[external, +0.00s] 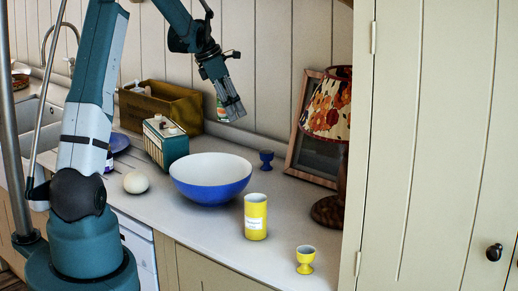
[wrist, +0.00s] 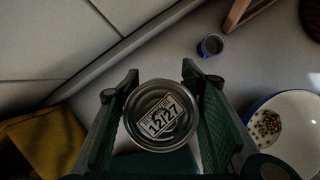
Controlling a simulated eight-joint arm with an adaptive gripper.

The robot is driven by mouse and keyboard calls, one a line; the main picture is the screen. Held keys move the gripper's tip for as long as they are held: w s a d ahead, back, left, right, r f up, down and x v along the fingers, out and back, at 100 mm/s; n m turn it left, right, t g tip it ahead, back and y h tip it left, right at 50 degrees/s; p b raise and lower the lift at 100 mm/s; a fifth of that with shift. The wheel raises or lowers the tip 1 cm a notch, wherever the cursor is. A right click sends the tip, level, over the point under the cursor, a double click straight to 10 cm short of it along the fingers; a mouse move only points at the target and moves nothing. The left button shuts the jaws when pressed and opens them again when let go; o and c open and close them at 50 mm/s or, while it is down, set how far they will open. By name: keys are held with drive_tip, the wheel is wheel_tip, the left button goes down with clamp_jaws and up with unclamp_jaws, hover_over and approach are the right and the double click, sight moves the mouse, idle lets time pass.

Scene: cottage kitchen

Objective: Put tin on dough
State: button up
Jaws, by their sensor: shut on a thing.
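My gripper (external: 232,104) is raised above the back of the counter, behind the blue bowl, and is shut on a tin (wrist: 160,116). In the wrist view the tin's round metal end, with a printed number label, sits between the two green fingers. In the external view only a small part of the tin (external: 220,110) shows beside the fingers. The dough (external: 136,182) appears to be the pale round ball on the counter, left of the bowl, apart from the gripper. It is not seen in the wrist view.
A blue bowl (external: 211,190) holds small brown bits (wrist: 267,124). A radio (external: 166,143) and wooden crate (external: 163,107) stand behind the dough. A blue egg cup (external: 266,160), yellow canister (external: 256,217), yellow egg cup (external: 305,260), lamp (external: 327,118) and frame (external: 308,150) stand rightward.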

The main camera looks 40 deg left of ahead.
drive_tip(key=r, duration=0.7)
drive_tip(key=shift+s+a+r, duration=0.1)
drive_tip(key=shift+s+a, duration=0.1)
drive_tip(key=shift+s, duration=0.2)
drive_tip(key=s+a+r+m+b, duration=0.1)
drive_tip(key=s+a+b, duration=0.1)
drive_tip(key=s, duration=0.8)
drive_tip(key=s+a+b, duration=0.1)
drive_tip(key=s+a, duration=0.2)
drive_tip(key=s, duration=0.6)
drive_tip(key=m+b, duration=0.1)
drive_tip(key=b, duration=0.2)
hover_over(142, 174)
wheel_tip(142, 174, down, 5)
drive_tip(key=shift+d+f+g+h, duration=0.1)
drive_tip(key=shift+f+g+h, duration=0.3)
drive_tip(key=shift+f, duration=0.15)
drive_tip(key=shift+f, duration=0.1)
drive_tip(key=shift+f+b, duration=0.55)
drive_tip(key=shift+f, duration=2.3)
drive_tip(key=shift+f+b, duration=0.35)
drive_tip(key=shift+f, duration=1.7)
